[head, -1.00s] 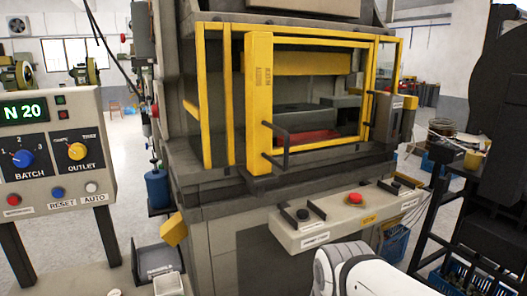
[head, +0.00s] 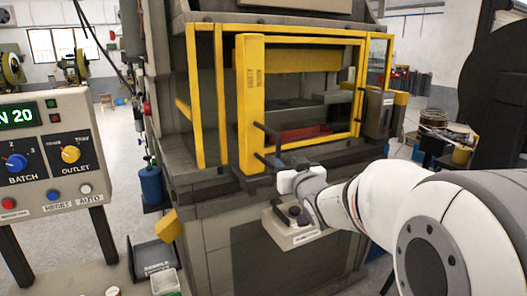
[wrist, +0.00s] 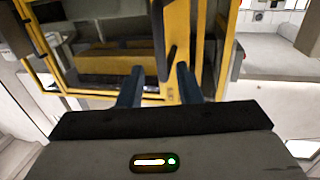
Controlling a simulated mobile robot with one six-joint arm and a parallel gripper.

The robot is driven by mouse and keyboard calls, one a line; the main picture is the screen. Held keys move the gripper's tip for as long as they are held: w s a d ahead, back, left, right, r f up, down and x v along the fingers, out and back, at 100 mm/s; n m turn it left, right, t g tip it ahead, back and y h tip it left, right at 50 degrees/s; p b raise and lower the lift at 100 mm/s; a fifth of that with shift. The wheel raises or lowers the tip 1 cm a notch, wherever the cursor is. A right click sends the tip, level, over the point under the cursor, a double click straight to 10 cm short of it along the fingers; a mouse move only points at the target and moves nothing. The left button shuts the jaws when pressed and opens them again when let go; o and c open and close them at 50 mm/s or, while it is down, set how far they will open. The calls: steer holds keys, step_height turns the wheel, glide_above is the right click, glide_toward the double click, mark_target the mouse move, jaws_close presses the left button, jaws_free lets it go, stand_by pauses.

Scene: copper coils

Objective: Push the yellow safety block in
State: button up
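The yellow safety block (head: 250,105) is a tall upright yellow piece with dark lettering at the front of the press opening. A dark bar handle (head: 272,137) stands out to its right. My gripper (head: 284,178) is low and just right of the block's lower end, near the handle's bottom. In the wrist view my gripper (wrist: 160,70) has two dark blue fingers spread apart. A dark bar and a yellow upright show beyond and between the fingertips. Nothing is clearly held. I cannot tell whether a finger touches the handle; the fingertips are not distinct in the head view.
A yellow guard frame (head: 222,95) surrounds the press opening, with a red part (head: 305,132) inside. A control panel (head: 40,150) stands at left. The push-button console (head: 292,232) lies below my gripper, partly covered by my arm. A dark rack stands at right.

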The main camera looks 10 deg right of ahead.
mark_target(279, 154)
steer(key=shift+w+a+p, duration=0.2)
steer(key=shift+w+p, duration=0.15)
steer(key=shift+w, duration=0.95)
steer(key=shift+w+a+p, duration=0.15)
steer(key=shift+w+p, duration=0.2)
steer(key=shift+w, duration=0.9)
steer(key=shift+w+a+p, duration=0.2)
steer(key=shift+w+p, duration=0.15)
steer(key=shift+w, duration=0.95)
steer(key=shift+c, duration=0.3)
jaws_close()
